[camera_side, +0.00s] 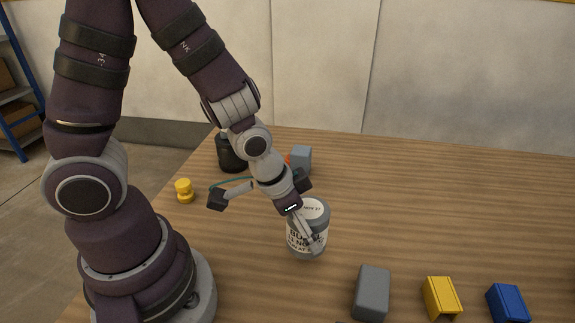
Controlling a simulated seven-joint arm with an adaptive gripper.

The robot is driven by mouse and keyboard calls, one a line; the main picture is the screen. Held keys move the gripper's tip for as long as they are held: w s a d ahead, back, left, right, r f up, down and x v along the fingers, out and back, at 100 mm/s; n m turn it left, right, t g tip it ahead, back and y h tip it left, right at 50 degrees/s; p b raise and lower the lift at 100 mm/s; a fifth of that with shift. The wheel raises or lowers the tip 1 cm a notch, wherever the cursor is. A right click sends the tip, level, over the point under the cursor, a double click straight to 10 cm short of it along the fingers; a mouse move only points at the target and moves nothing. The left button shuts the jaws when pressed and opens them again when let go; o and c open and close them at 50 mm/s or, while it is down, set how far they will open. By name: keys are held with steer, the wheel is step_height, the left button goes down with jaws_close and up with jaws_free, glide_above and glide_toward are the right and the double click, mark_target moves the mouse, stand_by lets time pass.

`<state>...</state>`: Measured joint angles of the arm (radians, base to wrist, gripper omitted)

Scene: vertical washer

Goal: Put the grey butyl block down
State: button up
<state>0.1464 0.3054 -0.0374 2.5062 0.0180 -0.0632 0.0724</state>
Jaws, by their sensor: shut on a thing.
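The far finger is hidden. I cannot tell whether the cylinder's base touches the table.
A plain grey block (371,293), a yellow block (441,298) and a blue block (508,303) stand along the front right. A blue-grey block (301,158), a dark container (231,155) and a yellow spool-like piece (184,190) are behind. The wooden table (460,210) is clear at right.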

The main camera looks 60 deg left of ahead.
steer(key=a+r+n+y, duration=0.35)
steer(key=a+n, duration=0.45)
steer(key=a, duration=0.9)
steer(key=shift+n, duration=0.3)
steer(key=f, duration=0.4)
steer(key=s+f, duration=0.1)
steer(key=f, duration=0.2)
steer(key=shift+a, duration=0.3)
steer(key=shift+f, duration=0.15)
steer(key=o, duration=1.2)
steer(key=shift+f, duration=0.1)
